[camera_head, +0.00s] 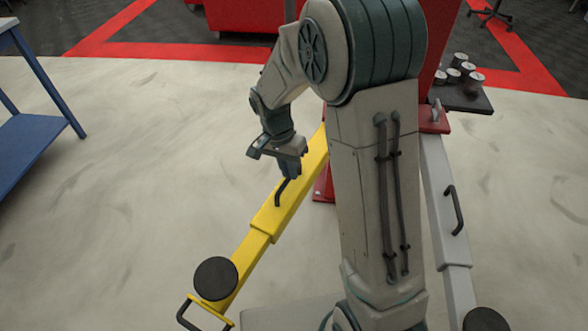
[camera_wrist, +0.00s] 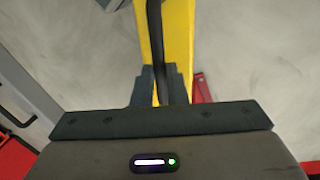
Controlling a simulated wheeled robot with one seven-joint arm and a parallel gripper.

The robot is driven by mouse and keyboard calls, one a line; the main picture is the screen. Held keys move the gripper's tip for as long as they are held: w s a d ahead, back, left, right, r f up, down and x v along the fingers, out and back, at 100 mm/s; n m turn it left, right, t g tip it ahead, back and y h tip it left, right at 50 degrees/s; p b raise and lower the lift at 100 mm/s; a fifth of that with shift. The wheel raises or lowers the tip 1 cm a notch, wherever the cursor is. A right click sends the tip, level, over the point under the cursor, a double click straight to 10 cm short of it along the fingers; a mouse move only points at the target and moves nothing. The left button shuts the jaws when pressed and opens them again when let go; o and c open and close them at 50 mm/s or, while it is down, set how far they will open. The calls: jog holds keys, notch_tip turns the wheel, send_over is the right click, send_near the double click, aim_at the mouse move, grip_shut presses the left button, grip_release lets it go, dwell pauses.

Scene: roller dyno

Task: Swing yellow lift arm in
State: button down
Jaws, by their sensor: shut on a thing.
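The yellow lift arm (camera_head: 263,228) stretches from the red post behind my arm toward the lower left in the head view. It carries a black handle (camera_head: 280,192) on top, a round black pad (camera_head: 215,278) and a black end handle (camera_head: 190,318) at its outer end. My gripper (camera_head: 288,176) is over the arm's middle and shut on the black handle. In the wrist view the yellow lift arm (camera_wrist: 178,45) runs up the middle, and the dark handle (camera_wrist: 154,45) passes between the fingers of my gripper (camera_wrist: 164,85). My arm hides the post's middle.
A white lift arm (camera_head: 444,215) with its own handle and black pad (camera_head: 485,320) lies at the right. A blue table (camera_head: 38,135) stands at the left. A dark tray (camera_head: 470,98) with several metal cylinders is at the upper right. The floor left of the yellow arm is clear.

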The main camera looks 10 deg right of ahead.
jog(key=shift+w+a, duration=0.1)
jog(key=shift+a, duration=0.05)
jog(key=c, duration=1.5)
grip_release()
jog(key=shift+o, duration=0.2)
jog(key=shift+r, duration=0.1)
notch_tip(320, 180, up, 14)
jog(key=w+a+p, duration=0.1)
jog(key=a, duration=0.1)
jog(key=shift+w+f+p, duration=0.25)
jog(key=shift+w+p, duration=0.05)
